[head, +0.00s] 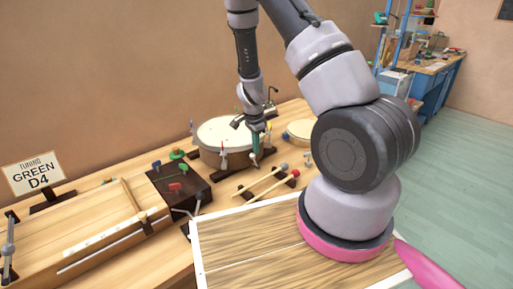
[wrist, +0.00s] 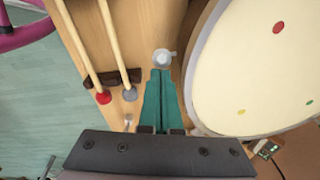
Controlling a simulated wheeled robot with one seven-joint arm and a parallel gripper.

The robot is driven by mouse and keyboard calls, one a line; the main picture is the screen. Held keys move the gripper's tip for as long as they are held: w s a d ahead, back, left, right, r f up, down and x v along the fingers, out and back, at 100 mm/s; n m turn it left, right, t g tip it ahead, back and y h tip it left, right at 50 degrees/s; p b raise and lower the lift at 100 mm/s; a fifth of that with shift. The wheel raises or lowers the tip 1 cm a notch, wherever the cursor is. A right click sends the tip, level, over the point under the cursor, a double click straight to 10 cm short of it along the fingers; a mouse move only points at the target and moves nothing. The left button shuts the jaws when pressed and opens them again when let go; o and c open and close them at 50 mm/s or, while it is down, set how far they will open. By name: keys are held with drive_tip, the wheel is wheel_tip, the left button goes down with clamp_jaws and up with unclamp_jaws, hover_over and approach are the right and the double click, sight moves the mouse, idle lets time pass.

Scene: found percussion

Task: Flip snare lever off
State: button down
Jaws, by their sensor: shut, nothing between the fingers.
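The round drum (head: 215,133) with a pale head and wooden shell stands on the bench; its head fills the right of the wrist view (wrist: 265,65). My gripper (head: 256,150) points down beside the drum's right side. In the wrist view its teal fingers (wrist: 162,72) are together and empty, beside the drum rim. A small pale grey round-ended part (wrist: 164,57) shows just beyond the fingertips, close to the drum's side; it may be the snare lever. I cannot tell whether the fingers touch it or which way it is set.
Two mallets (head: 262,183) lie on dark rests near the drum. A smaller drum (head: 299,130) stands behind my arm. A dark box with coloured knobs (head: 180,187) and a long wooden instrument (head: 85,232) are at the left. A "GREEN D4" sign (head: 34,174) stands there.

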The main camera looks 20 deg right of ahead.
drive_tip(key=shift+s+a, duration=0.2)
drive_tip(key=shift+a, duration=0.1)
wheel_tip(320, 180, up, 12)
drive_tip(key=d, duration=0.1)
drive_tip(key=shift+s+d+f, duration=0.15)
drive_tip(key=shift+s+f, duration=0.05)
drive_tip(key=shift+s, duration=0.15)
drive_tip(key=s+a+r+n+t+y, duration=0.1)
drive_tip(key=s+r+n+y, duration=0.2)
drive_tip(key=r, duration=0.7)
drive_tip(key=s+a+r+n+t+y, duration=0.15)
drive_tip(key=s+r, duration=0.35)
drive_tip(key=r, duration=0.5)
drive_tip(key=s+r+n+t+h, duration=0.1)
drive_tip(key=s+r+n+t, duration=0.2)
drive_tip(key=s+r+n, duration=0.4)
drive_tip(key=s+r, duration=0.4)
drive_tip(key=s, duration=0.3)
drive_tip(key=shift+r+t, duration=0.3)
drive_tip(key=shift+t, duration=0.05)
